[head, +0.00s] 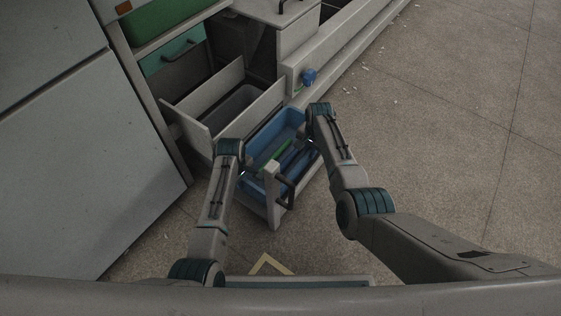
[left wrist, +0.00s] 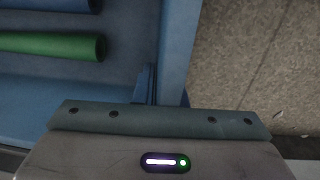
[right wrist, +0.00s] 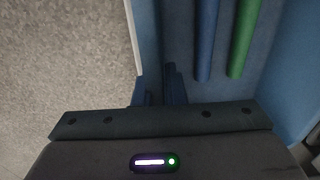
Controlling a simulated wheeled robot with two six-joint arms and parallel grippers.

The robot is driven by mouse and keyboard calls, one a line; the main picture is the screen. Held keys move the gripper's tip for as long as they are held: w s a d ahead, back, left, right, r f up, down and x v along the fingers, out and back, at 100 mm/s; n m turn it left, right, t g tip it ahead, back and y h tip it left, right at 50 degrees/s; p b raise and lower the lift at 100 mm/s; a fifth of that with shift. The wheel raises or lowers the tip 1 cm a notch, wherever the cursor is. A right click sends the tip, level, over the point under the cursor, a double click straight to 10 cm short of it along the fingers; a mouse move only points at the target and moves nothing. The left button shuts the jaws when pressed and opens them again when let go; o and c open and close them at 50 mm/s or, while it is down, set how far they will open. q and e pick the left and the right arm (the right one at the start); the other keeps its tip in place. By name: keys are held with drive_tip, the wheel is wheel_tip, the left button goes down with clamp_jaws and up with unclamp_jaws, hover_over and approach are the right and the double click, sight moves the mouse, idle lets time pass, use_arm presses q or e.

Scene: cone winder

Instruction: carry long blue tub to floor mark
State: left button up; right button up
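The long blue tub (head: 268,136) sits in a pulled-out pale drawer (head: 271,196) and holds green and blue rods. My left gripper (head: 242,173) is at the tub's left rim; in the left wrist view the tub wall (left wrist: 177,50) fits between its fingers. My right gripper (head: 312,143) is at the right rim; in the right wrist view its fingers (right wrist: 158,90) stand close together on either side of the tub wall (right wrist: 149,40). Both fingertips are hidden in the head view. The floor mark, a pale yellow corner (head: 268,264), lies on the floor nearer me, partly hidden.
Another open drawer (head: 237,108) with a grey bin stands behind on the left. A blue knob (head: 308,76) sticks out from the machine's base. A large grey panel (head: 75,165) fills the left. The floor (head: 450,110) on the right is mostly clear, with small white scraps.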

use_arm(q)
clamp_jaws()
use_arm(e)
clamp_jaws()
use_arm(q)
drive_tip(key=shift+r, duration=0.2)
use_arm(e)
drive_tip(key=shift+r, duration=0.2)
